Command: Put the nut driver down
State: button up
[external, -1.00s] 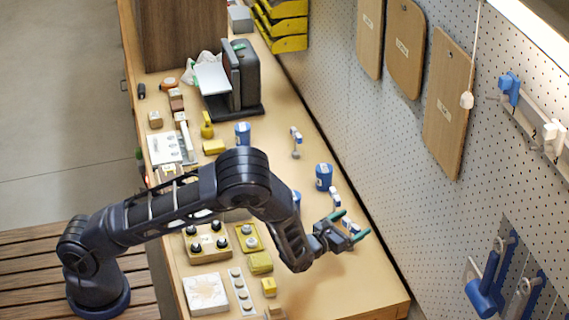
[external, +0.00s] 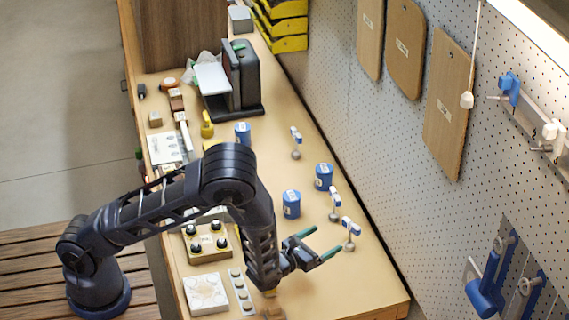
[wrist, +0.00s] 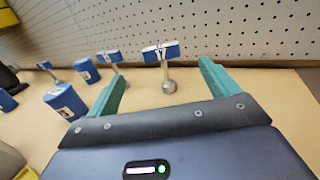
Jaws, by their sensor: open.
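A T-shaped tool with a blue handle marked 17, which I take as the nut driver (external: 350,228), stands upright on the bench near its right side. In the wrist view the nut driver (wrist: 162,52) stands on its round metal end, just beyond and between the fingertips. My gripper (external: 320,243) is open and empty, to the left of the nut driver and apart from it. Its two green fingers also show in the wrist view (wrist: 162,76), with nothing between them.
Similar blue-handled tools (external: 334,200) (external: 296,140) stand further back. Blue canisters (external: 291,204) (external: 324,176) stand beside them. A yellow block with black knobs (external: 208,242) and a white tile (external: 206,293) lie left. A pegboard wall (external: 400,150) bounds the right. The front right bench is clear.

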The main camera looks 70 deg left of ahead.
jog(key=s+a+r+n+g+y, duration=0.3)
jog(key=a+r+n+y, duration=0.1)
jog(key=a+r+n, duration=0.15)
jog(key=s+a+r+n+g+y, duration=0.3)
jog(key=a+r+n, duration=0.1)
jog(key=r, duration=0.3)
jog(key=s+a+r+n+g, duration=0.3)
jog(key=s+r+n+g, duration=0.1)
jog(key=s+n, duration=0.15)
jog(key=s+a+r+n+g, duration=0.3)
jog(key=s+r+n+g, duration=0.1)
jog(key=s, duration=0.3)
jog(key=s+d+r+n+g+h, duration=0.1)
jog(key=s+d+r+n+h, duration=0.2)
jog(key=s, duration=0.4)
jog(key=s+r+n+g+h, duration=0.1)
jog(key=s+r+n+h, duration=0.2)
jog(key=s, duration=0.4)
jog(key=s+d+r+n+t+h, duration=0.2)
jog(key=s+d+n+h, duration=0.1)
jog(key=s+d+h, duration=0.1)
jog(key=s+d+r+n+t+h, duration=0.2)
jog(key=s+d+r+n+h, duration=0.1)
jog(key=s+d, duration=0.3)
jog(key=shift+s+d+r+h, duration=0.15)
jog(key=shift+d+r+h, duration=0.2)
jog(key=shift+d, duration=0.65)
jog(key=shift+f, duration=0.1)
